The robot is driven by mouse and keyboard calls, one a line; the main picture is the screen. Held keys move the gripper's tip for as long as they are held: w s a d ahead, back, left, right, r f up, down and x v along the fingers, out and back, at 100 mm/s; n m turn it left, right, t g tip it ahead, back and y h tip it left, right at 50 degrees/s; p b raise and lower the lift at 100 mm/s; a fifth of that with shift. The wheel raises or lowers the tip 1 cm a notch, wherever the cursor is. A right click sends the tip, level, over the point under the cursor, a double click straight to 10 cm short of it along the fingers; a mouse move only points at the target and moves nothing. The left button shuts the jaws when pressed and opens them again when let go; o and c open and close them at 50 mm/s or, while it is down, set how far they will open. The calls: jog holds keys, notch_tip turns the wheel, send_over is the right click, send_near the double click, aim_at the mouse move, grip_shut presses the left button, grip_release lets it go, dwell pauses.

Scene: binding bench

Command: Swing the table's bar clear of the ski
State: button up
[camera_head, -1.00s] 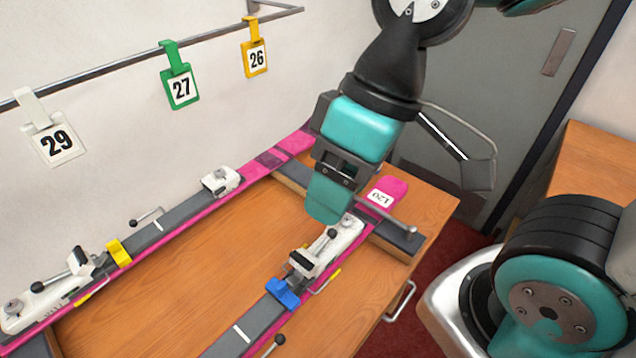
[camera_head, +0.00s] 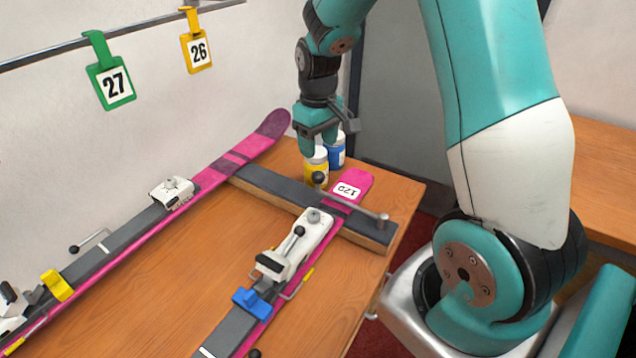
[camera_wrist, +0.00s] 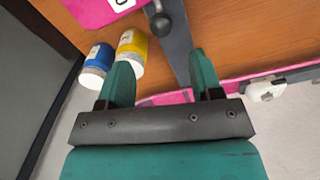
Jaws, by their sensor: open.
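The bar (camera_head: 348,198) is a thin grey rod with a black knob (camera_head: 319,179) at its left end and a post at its right end. It crosses over the near pink ski (camera_head: 351,185), just below the white number label. The knob also shows in the wrist view (camera_wrist: 162,23), beyond my fingertips, beside the ski's pink end (camera_wrist: 92,10). My gripper (camera_head: 318,143) is over the table's far end, behind the knob and apart from it. In the wrist view my gripper (camera_wrist: 163,58) has its two teal fingers spread, with nothing held between them.
A yellow can (camera_head: 317,166) and a blue can (camera_head: 337,152) stand close by my gripper. A second pink ski (camera_head: 215,175) lies along the wall side. Both skis carry bindings. The dark crosspiece (camera_head: 280,189) spans the table; bare wood lies between the skis.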

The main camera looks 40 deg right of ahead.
aim_at(318, 175)
notch_tip(318, 175, down, 12)
jog(key=shift+r+p, duration=0.1)
jog(key=shift+p, duration=0.4)
grip_shut()
